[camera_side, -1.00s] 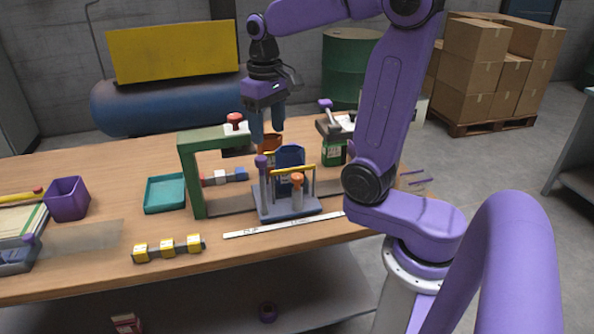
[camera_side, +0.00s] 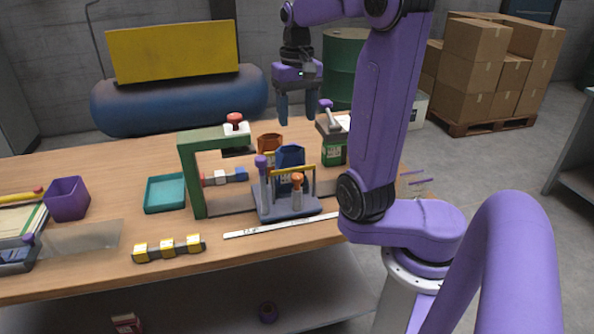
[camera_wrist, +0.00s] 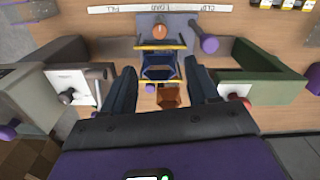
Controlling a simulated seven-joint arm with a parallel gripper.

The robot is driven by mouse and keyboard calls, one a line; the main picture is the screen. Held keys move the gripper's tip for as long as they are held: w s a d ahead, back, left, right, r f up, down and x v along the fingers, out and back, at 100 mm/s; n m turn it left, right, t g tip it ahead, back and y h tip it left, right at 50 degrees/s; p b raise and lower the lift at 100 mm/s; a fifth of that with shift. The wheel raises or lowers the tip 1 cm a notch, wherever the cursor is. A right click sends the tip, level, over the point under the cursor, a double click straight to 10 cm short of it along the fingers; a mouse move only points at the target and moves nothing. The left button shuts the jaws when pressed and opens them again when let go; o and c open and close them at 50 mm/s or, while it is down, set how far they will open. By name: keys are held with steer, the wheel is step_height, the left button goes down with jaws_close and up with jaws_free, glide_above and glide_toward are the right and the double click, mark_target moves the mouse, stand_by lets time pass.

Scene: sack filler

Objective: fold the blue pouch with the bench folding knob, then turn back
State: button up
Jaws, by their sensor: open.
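The blue pouch (camera_side: 290,157) stands upright in a grey bench fixture (camera_side: 285,207) with yellow bars. In the wrist view the pouch (camera_wrist: 158,71) sits between two yellow bars. An orange knob (camera_side: 297,180) is at the front of the fixture and a purple knob (camera_side: 261,162) is on a post at its left. The wrist view shows the orange knob (camera_wrist: 160,32) and purple knob (camera_wrist: 209,44); I cannot tell which is the folding knob. My gripper (camera_side: 297,116) is open and empty, above and behind the pouch, touching nothing.
An orange container (camera_side: 269,142) is behind the pouch. A teal tray (camera_side: 165,208) and purple bin (camera_side: 67,212) are further left. A white labelled strip (camera_side: 280,227) lies in front.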

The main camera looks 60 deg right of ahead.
mark_target(297, 175)
step_height(297, 175, down, 16)
steer(key=shift+r, duration=0.1)
stand_by(0.4)
steer(key=c, duration=1)
